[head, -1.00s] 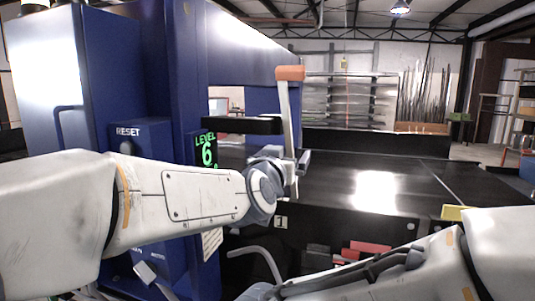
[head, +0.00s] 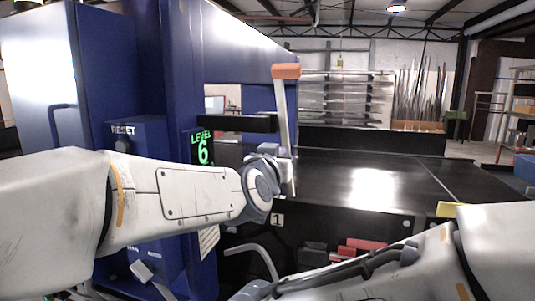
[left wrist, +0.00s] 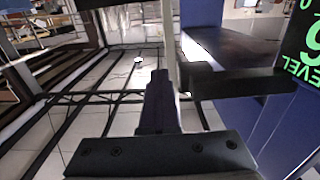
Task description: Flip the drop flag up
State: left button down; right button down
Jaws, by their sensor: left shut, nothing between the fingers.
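The drop flag, an orange-tipped pale lever (head: 286,72), stands nearly upright beside the blue machine, its tip at the top. Its pale stem also shows in the left wrist view (left wrist: 169,35). My left gripper (head: 284,152) is close to the lower stem in the head view, largely hidden by my own wrist. In the left wrist view its dark fingers (left wrist: 158,82) are together and empty, just beside the stem; I cannot tell whether they touch it. My right arm crosses the lower right, but its gripper does not show.
A black bar (head: 237,123) juts from the blue machine (head: 180,90) behind the stem. A green "LEVEL 6" display (head: 202,150) and a RESET panel (head: 123,133) are on the machine. The black conveyor (head: 345,180) extends right, with red blocks (head: 362,247) below.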

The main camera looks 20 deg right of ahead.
dwell(0.7)
pick_arm(q)
grip_release()
jog(key=shift+s, duration=0.1)
jog(key=b+v, duration=0.2)
jog(key=v, duration=0.8)
jog(key=shift+a+b, duration=0.2)
jog(key=shift+b, duration=0.15)
jog(key=shift+s, duration=0.1)
